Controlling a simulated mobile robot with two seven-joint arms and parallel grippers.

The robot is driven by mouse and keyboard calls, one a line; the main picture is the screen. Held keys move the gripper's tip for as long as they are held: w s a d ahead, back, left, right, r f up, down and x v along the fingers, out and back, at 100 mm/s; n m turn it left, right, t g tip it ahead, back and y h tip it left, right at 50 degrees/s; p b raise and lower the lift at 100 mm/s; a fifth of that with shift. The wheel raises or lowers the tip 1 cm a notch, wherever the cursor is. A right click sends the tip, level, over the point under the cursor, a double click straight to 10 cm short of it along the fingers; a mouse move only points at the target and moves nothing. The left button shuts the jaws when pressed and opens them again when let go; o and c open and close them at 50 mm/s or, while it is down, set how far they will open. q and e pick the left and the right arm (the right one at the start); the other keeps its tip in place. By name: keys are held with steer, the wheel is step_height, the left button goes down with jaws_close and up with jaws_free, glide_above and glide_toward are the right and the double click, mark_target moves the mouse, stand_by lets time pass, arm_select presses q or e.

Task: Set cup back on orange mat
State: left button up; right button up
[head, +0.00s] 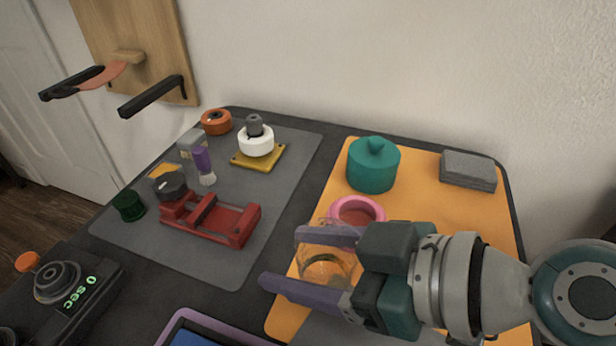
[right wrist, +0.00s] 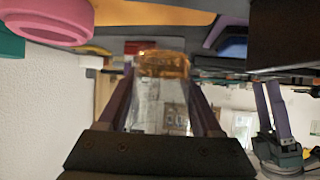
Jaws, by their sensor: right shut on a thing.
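My right gripper (head: 310,262) is shut on a clear cup (head: 327,268) with an amber tint, over the left part of the orange mat (head: 430,219). In the right wrist view the cup (right wrist: 160,66) sits between the two purple fingers, its amber end farthest from the palm. I cannot tell whether the cup touches the mat. The fingers and gripper body hide part of it. My left gripper (right wrist: 274,110) shows small at the right of the right wrist view; its opening is unclear.
A teal lidded pot (head: 373,168) and a grey block (head: 468,170) stand at the mat's back. A grey mat (head: 200,250) with a red vise (head: 215,218) and several small items lies left. The mat's middle right is clear.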

arm_select(q)
steer(key=shift+f+b, duration=1.05)
steer(key=shift+f, duration=0.15)
arm_select(e)
steer(key=shift+f, duration=2.25)
arm_select(q)
steer(key=shift+f, duration=0.15)
arm_select(e)
steer(key=shift+f, duration=0.15)
steer(key=o, duration=1.4)
arm_select(q)
steer(key=shift+r, duration=0.35)
arm_select(e)
steer(key=shift+r, duration=0.3)
arm_select(q)
steer(key=shift+r+p, duration=0.45)
steer(key=shift+p, duration=0.15)
arm_select(e)
steer(key=v, duration=1.2)
steer(key=shift+f, duration=0.15)
